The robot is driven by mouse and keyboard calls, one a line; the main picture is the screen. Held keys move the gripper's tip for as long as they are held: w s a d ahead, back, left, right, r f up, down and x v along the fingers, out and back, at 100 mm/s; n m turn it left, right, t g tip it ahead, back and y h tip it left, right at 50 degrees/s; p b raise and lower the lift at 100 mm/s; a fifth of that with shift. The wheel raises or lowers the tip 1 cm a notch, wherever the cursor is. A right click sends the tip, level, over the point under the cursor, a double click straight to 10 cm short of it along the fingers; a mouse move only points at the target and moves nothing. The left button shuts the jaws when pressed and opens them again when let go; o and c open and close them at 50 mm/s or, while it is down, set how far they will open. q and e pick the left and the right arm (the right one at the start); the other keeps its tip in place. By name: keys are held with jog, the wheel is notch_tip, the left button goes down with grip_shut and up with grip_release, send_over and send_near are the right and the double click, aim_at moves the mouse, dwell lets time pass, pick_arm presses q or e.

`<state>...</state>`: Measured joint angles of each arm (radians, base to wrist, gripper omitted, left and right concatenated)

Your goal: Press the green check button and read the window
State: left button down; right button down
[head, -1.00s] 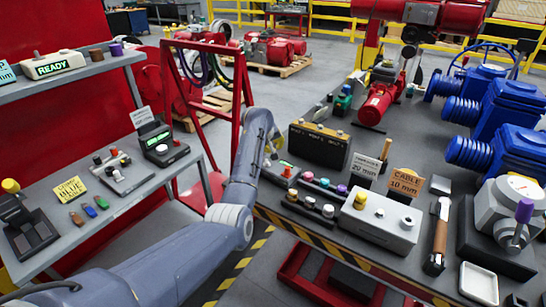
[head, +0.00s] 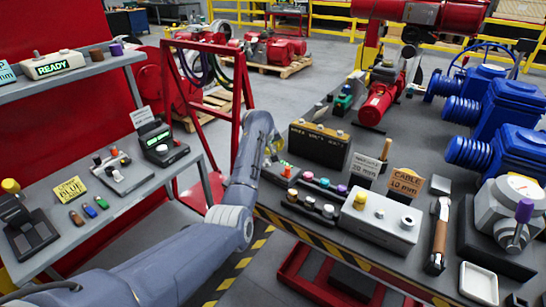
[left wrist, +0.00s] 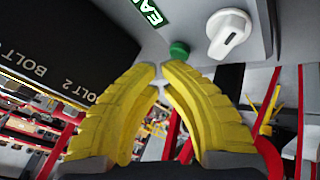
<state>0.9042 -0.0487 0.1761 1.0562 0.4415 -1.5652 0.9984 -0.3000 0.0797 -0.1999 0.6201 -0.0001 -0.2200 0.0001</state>
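The green button (left wrist: 179,48) is a small round cap on a light grey panel in the left wrist view, beside a white knob (left wrist: 229,33). My left gripper (left wrist: 158,72) has yellow ribbed fingers whose tips come together just short of the button in the picture; nothing shows between them. Whether the tips touch the button cannot be told. In the head view my left gripper (head: 273,148) is partly hidden behind my forearm, beside the grey panel (head: 274,172). The right gripper is out of view.
A black box (left wrist: 60,45) lettered "BOLT 2" lies close left of the fingers; in the head view this black box (head: 319,146) stands behind the panel.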

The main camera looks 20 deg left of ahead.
pick_arm(q)
jog(key=shift+f, duration=0.5)
dwell(0.4)
jog(key=shift+r, duration=0.1)
dwell(0.3)
jog(key=shift+r, duration=0.85)
jog(key=shift+r, duration=2.5)
